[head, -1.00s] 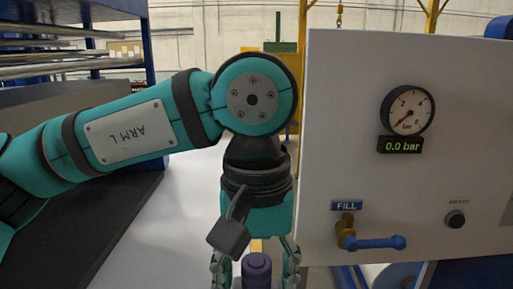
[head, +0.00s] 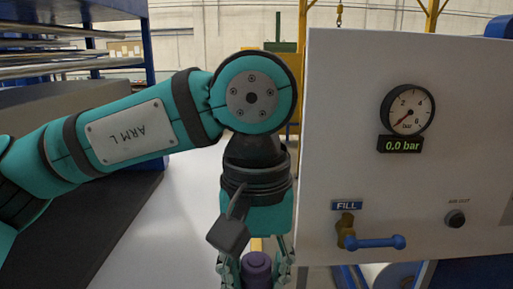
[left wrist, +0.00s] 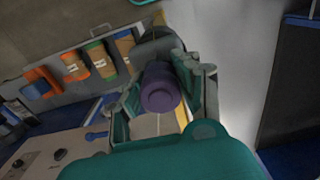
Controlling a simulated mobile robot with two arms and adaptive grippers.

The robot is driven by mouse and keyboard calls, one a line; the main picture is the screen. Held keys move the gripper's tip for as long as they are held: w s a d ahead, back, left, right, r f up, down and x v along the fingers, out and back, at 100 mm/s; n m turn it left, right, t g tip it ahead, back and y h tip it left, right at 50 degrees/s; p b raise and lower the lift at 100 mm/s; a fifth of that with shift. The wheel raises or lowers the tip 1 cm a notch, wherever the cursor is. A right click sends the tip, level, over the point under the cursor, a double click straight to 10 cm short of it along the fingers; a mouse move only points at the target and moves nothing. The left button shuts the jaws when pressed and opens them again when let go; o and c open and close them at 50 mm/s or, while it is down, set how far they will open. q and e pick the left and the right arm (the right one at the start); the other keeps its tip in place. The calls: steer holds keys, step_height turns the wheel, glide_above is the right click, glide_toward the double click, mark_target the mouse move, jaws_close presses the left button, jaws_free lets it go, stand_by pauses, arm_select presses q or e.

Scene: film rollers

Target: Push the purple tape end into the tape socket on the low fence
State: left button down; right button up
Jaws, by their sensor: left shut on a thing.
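A purple cylindrical piece (head: 257,268), which I take to be the purple tape end, is upright at the bottom edge of the head view. It also shows in the left wrist view (left wrist: 160,90), with its rounded end toward the camera. My left gripper (head: 257,274) points down, its fingers closed in on both sides of the purple piece. In the left wrist view the fingers (left wrist: 161,98) flank it too. The lower part of the purple piece is hidden. I cannot make out the tape socket or the low fence for certain. My right gripper is in neither view.
A white panel (head: 420,190) with a gauge (head: 407,110) reading 0.0 bar and a blue-handled FILL valve (head: 375,242) stands close right of my left arm. Orange, green and brown-labelled rolls (left wrist: 103,60) sit beyond the gripper. Pale floor (head: 185,225) is clear left.

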mark_target(256, 259)
arm_select(q)
steer(key=shift+c, duration=2.4)
jaws_free()
step_height(256, 259, up, 12)
steer(key=shift+r, duration=0.1)
